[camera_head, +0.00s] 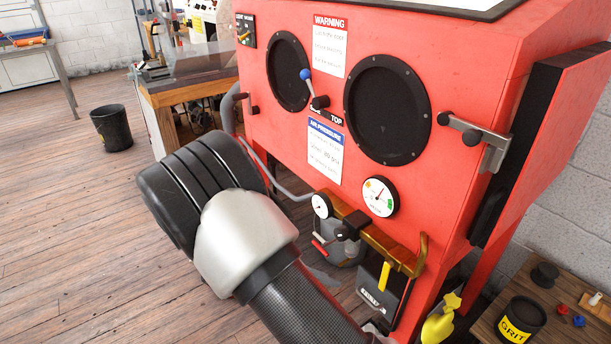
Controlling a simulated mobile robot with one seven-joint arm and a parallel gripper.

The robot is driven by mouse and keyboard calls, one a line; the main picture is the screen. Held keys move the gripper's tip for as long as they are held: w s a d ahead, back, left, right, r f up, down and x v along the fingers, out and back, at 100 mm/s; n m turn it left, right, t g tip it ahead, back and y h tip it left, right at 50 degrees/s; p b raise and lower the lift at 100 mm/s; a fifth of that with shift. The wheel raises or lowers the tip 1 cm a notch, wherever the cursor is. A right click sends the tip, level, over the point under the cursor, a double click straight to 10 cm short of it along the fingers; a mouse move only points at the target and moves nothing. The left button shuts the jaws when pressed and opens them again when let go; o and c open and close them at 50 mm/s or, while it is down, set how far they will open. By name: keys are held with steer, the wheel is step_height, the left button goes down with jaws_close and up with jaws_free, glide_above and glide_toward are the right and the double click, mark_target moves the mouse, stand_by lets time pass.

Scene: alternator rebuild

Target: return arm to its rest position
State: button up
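My arm (245,235) reaches up from the bottom edge in the head view, with a dark tube, a silver joint and a black ribbed end part. It is in front of the lower left of a red blasting cabinet (450,130). My gripper's fingers cannot be seen, so I cannot tell whether it is open or holds anything. Whether the arm touches the cabinet cannot be told.
The cabinet carries gauges (379,196), a brass pipe (388,246) and a latch (485,140). A low bench with a grit tub (521,320) is at bottom right. A wooden workbench (190,90) and black bin (111,127) stand behind.

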steer(key=s+d+r+m+t+y, duration=0.25)
steer(key=s+r+m+y, duration=0.2)
steer(key=r, duration=0.55)
steer(key=s+d+r+m+t+y, duration=0.1)
steer(key=s+d+r+m+y, duration=0.3)
steer(key=r, duration=0.6)
steer(key=s+d+r+m+t+y, duration=0.25)
steer(key=r+m, duration=0.35)
steer(key=r, duration=0.4)
step_height(320, 180, up, 24)
steer(key=p, duration=2.4)
steer(key=shift+s+d+g, duration=0.2)
steer(key=shift+s+g, duration=0.05)
steer(key=shift+g, duration=0.15)
